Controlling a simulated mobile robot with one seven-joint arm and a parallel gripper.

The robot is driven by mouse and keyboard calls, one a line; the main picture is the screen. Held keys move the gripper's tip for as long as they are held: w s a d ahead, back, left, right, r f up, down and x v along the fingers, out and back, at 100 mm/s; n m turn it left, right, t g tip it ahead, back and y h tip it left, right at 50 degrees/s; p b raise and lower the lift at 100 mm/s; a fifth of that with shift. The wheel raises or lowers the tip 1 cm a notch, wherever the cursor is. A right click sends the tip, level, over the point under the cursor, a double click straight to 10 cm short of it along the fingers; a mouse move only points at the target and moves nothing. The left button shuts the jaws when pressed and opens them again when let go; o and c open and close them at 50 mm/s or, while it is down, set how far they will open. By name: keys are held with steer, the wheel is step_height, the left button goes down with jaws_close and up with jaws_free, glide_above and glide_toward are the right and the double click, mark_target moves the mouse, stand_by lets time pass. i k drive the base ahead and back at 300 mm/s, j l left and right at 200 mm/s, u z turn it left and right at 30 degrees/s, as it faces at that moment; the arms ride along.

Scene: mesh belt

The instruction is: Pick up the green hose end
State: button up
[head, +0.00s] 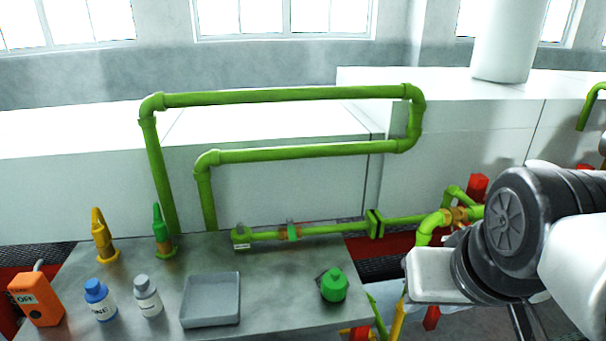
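A green upright nozzle-shaped piece (161,229), which looks like the green hose end, stands near the back left of the grey table in the head view. My arm comes in from the right edge, beyond the table's right side and well apart from the green hose end. No gripper fingers can be made out. Nothing visibly touches the green hose end.
The grey table (262,265) also holds an orange box (36,298), a blue-capped bottle (99,300), a grey-capped bottle (147,296), a shallow grey tray (211,323) and a green lidded container (334,286). Green pipes (280,97) rise behind. The table's centre is fairly clear.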

mark_target(164, 241)
steer(key=l+u, duration=0.1)
steer(key=u, duration=1.3)
steer(key=j+u, duration=0.1)
steer(key=i+j+z, duration=0.2)
steer(key=j, duration=0.15)
steer(key=i+j+z, duration=0.2)
steer(key=j, duration=0.15)
steer(key=i+j+z, duration=0.1)
steer(key=j, duration=0.2)
steer(key=i+j+z, duration=0.15)
steer(key=i+j, duration=0.05)
steer(key=j, duration=0.05)
